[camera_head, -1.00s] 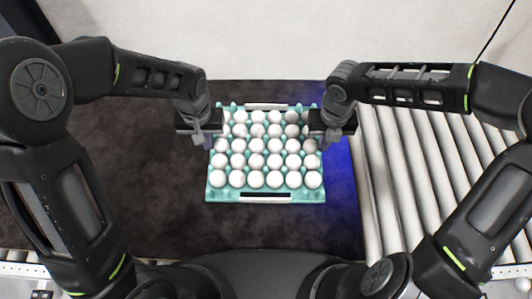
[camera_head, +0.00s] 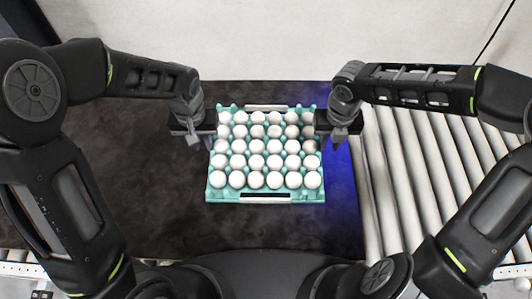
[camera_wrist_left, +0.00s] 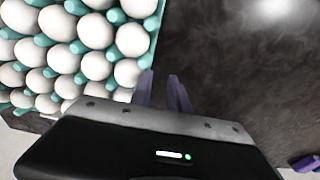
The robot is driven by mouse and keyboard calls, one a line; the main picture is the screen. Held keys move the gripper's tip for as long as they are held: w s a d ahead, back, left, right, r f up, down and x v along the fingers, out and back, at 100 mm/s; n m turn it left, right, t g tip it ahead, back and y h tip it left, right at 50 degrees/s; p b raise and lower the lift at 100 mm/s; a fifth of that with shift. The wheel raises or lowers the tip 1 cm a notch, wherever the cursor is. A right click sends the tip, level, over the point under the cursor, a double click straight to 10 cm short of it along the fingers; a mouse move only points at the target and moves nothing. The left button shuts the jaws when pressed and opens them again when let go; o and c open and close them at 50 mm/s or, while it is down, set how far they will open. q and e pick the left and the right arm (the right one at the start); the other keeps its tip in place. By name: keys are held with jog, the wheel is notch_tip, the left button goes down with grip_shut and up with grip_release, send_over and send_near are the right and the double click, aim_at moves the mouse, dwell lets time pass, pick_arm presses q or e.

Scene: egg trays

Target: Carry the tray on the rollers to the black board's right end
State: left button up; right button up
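The teal tray (camera_head: 216,193) filled with white eggs lies flat on the right part of the black board (camera_head: 130,185), with a bare strip of board between it and the rollers (camera_head: 405,180). My left gripper (camera_head: 194,140) is just outside the tray's left side, apart from it. In the left wrist view its two purple fingers (camera_wrist_left: 163,92) stand apart with dark board showing between them, beside the tray's edge (camera_wrist_left: 146,60). My right gripper (camera_head: 335,140) is just outside the tray's right side, its fingers apart and empty.
A blue glow (camera_head: 342,195) lights the board's right edge. The rollers are bare. The board left of the tray is clear. A pale wall (camera_head: 270,40) stands behind.

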pick_arm(q)
notch_tip(320, 180, up, 12)
jog(key=shift+s, duration=0.4)
pick_arm(e)
jog(key=shift+r, duration=0.1)
notch_tip(320, 180, up, 12)
jog(key=shift+s, duration=0.4)
dwell(0.4)
pick_arm(q)
jog(key=shift+s+f, duration=0.1)
pick_arm(e)
jog(key=shift+s+f, duration=0.1)
jog(key=shift+f, duration=0.1)
